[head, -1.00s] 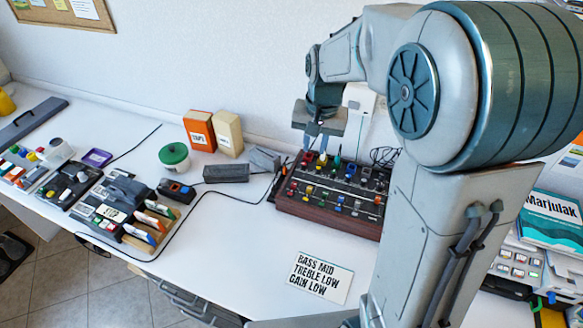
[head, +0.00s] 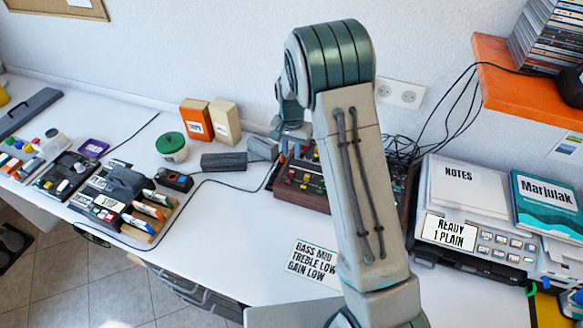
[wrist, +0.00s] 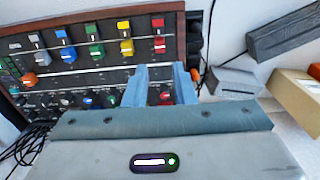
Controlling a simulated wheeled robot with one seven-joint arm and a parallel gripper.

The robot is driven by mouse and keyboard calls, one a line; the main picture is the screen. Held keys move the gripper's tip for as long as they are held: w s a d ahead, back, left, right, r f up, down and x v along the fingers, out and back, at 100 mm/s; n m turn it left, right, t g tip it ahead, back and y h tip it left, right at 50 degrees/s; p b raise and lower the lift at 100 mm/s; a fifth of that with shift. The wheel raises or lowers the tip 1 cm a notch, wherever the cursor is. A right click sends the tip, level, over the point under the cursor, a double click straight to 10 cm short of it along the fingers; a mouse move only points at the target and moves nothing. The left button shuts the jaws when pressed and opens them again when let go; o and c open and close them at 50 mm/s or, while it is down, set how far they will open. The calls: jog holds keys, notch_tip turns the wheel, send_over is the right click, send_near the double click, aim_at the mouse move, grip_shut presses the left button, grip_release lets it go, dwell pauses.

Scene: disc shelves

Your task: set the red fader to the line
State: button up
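The mixer (head: 300,196) stands on the white desk near the wall, and my arm hides much of it in the head view. In the wrist view its panel (wrist: 100,62) shows a row of coloured fader caps. The red fader (wrist: 158,36) is at the right end, beside the yellow fader (wrist: 125,38). I see nothing held.
A card reading bass mid, treble low, gain low (head: 314,264) lies in front of the mixer. Grey blocks (head: 224,162) stand left of it. A printer (head: 470,215) and an orange shelf (head: 520,85) are to the right. Black cables (head: 402,148) run behind.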

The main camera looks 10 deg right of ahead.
aim_at(292, 171)
notch_tip(292, 171, down, 9)
jog(key=shift+r+p, duration=0.1)
jog(key=shift+p, duration=0.55)
grip_shut()
jog(key=shift+d, duration=0.1)
